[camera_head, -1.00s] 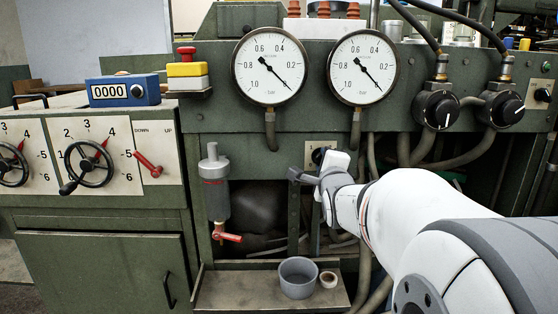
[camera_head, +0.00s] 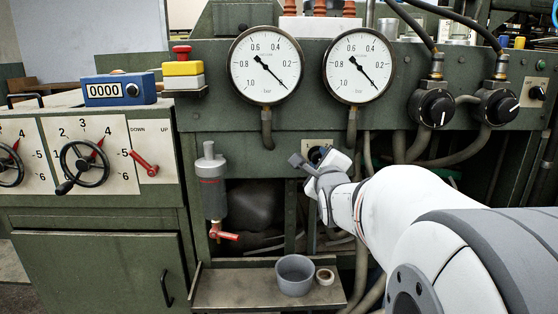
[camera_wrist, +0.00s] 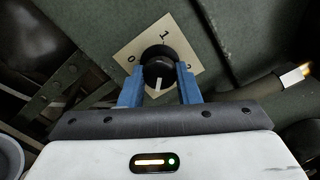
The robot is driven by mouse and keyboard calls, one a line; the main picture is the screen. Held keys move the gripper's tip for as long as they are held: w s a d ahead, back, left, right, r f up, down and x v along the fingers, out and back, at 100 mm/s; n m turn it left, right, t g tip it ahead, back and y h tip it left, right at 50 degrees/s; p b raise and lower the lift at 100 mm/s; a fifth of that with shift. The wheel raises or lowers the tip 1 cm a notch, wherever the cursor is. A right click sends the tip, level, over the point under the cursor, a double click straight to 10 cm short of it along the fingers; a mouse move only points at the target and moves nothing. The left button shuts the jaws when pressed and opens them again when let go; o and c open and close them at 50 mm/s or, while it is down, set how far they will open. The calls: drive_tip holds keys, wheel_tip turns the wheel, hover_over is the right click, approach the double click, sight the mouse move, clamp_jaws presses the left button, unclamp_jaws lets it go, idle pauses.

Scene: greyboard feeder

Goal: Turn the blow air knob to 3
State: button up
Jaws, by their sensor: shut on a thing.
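My gripper (camera_wrist: 160,88) has its blue fingers on both sides of a small black knob (camera_wrist: 159,68), shut on it. This knob sits on a pale plate (camera_wrist: 137,52) marked 0 and 1. Its white line points down in the wrist view. In the head view, my wrist largely hides this plate (camera_head: 312,145). Two larger black knobs, left (camera_head: 435,108) and right (camera_head: 500,107), are on the panel right of the gauges, with white marks. No blow air label is readable on any knob.
Two gauges (camera_head: 264,65) (camera_head: 358,65) hang above my gripper. Hoses run behind my arm. A grey cup (camera_head: 295,276) and a small ring (camera_head: 325,277) stand on the tray (camera_head: 225,290) below. Handwheels (camera_head: 84,163) on numbered plates are at left.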

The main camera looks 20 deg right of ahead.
drive_tip(key=o, duration=1)
drive_tip(key=shift+c, duration=0.2)
drive_tip(key=shift+s, duration=0.1)
drive_tip(key=p+v, duration=0.2)
drive_tip(key=v, duration=0.5)
drive_tip(key=shift+s+a, duration=0.2)
drive_tip(key=shift+s, duration=0.1)
